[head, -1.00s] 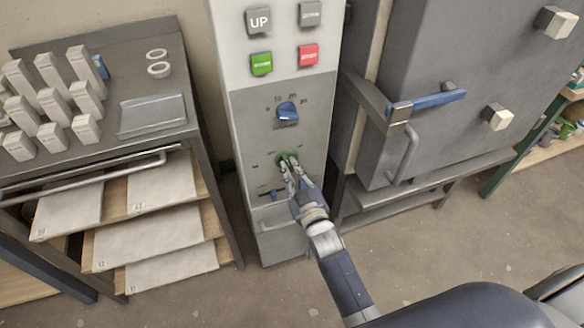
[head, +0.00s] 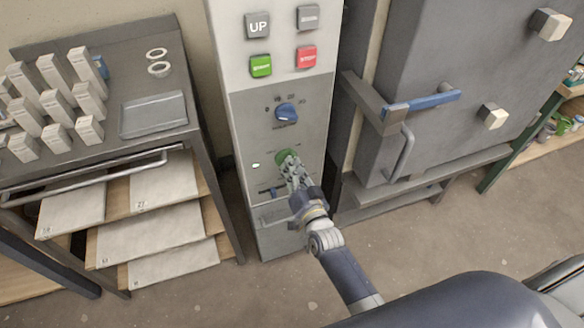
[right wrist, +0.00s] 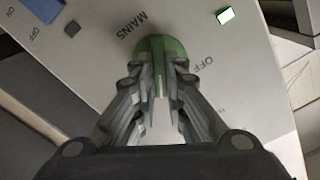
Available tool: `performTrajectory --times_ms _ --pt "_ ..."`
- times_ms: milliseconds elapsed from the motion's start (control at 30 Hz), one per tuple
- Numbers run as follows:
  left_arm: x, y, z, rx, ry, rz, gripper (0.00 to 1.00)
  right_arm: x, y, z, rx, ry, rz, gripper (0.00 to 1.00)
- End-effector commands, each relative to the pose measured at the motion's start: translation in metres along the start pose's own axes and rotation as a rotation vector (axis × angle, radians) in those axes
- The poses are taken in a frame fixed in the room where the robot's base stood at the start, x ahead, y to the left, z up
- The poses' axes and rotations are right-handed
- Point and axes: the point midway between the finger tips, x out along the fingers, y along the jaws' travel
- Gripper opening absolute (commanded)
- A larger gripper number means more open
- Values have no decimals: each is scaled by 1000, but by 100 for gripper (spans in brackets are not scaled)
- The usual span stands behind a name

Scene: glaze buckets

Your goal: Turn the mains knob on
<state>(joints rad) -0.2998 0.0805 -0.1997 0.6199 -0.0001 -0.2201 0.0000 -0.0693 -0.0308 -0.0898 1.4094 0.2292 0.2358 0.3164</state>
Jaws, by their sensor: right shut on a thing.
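The green mains knob (head: 284,155) is on the grey control panel, below the blue dial. In the right wrist view the knob (right wrist: 160,47) is at the top middle, near the printed word MAINS. My right gripper (head: 291,166) is shut on the knob, with its fingers on both sides of it. A small indicator light (right wrist: 225,15) beside the knob is lit, whitish with a green edge. My left gripper is not in view.
A blue dial (head: 286,112) is above the knob, with a green button (head: 261,65) and a red button (head: 306,57) higher up. A grey kiln-like cabinet (head: 450,65) stands right; a bench (head: 70,175) stands left.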

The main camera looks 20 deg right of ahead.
Motion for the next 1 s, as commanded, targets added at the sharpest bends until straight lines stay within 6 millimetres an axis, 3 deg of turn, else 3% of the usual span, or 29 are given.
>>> performTrajectory --times_ms 400,967,1000 --pt "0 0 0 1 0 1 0 0 1 0 196 -1 0 0" --pt "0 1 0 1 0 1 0 0 1 0 228 -1 1 0" --pt "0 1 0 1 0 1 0 0 1 0 228 -1 1 16"
